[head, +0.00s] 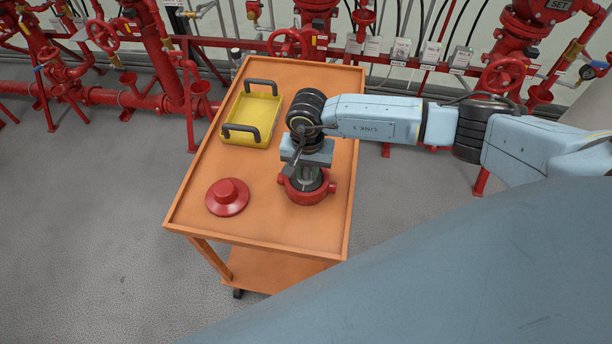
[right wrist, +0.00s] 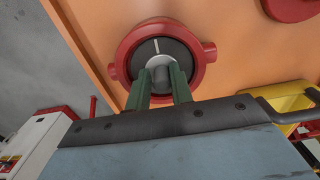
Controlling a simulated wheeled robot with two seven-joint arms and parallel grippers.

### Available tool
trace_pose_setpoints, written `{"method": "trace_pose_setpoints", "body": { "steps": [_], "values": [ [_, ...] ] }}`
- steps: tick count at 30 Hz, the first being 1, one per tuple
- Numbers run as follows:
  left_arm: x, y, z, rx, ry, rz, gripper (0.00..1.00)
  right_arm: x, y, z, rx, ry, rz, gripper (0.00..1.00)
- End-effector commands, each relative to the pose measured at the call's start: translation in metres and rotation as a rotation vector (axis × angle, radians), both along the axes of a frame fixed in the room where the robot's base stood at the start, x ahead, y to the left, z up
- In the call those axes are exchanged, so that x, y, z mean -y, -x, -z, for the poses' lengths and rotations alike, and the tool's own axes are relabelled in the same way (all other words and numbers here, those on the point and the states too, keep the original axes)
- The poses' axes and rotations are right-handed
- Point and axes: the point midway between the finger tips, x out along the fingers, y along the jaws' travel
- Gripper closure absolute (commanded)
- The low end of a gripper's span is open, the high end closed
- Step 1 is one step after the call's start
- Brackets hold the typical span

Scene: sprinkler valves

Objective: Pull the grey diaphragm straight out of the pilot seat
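The pilot seat is a red ring-shaped body (head: 290,192) with side lugs, standing on the orange cart; it also shows in the right wrist view (right wrist: 119,62). The grey diaphragm (right wrist: 182,52) is a dark disc with a white line, sitting inside the ring. A lighter grey stem (right wrist: 160,72) rises from its middle. My right gripper (head: 309,179) points down over the seat, and its two green fingers (right wrist: 161,80) stand either side of the stem. Whether they press on it, I cannot tell. My left gripper is not in view.
A red flanged cap (head: 228,195) lies on the orange cart (head: 190,205), left of the seat. A yellow tray (head: 238,133) with two dark handles is toward the back. Red pipework and valves (head: 180,100) stand behind the cart. The cart top between cap and tray is clear.

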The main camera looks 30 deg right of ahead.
Motion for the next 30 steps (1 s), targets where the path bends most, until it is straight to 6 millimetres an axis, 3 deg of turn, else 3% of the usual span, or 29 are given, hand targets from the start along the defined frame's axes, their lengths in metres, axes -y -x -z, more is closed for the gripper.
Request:
{"method": "trace_pose_setpoints", "body": {
  "steps": [2, 13, 30],
  "values": [
    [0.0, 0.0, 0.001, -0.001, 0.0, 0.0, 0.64, -0.001, 0.004, 0.005, -0.009, 0.0, -0.003, 1.0],
    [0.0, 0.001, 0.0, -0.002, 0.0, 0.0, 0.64, 0.0, 0.005, 0.006, -0.012, 0.002, -0.003, 1.0],
    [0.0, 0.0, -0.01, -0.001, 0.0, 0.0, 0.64, -0.001, 0.003, -0.014, -0.007, 0.001, -0.002, 1.0]
  ]
}}
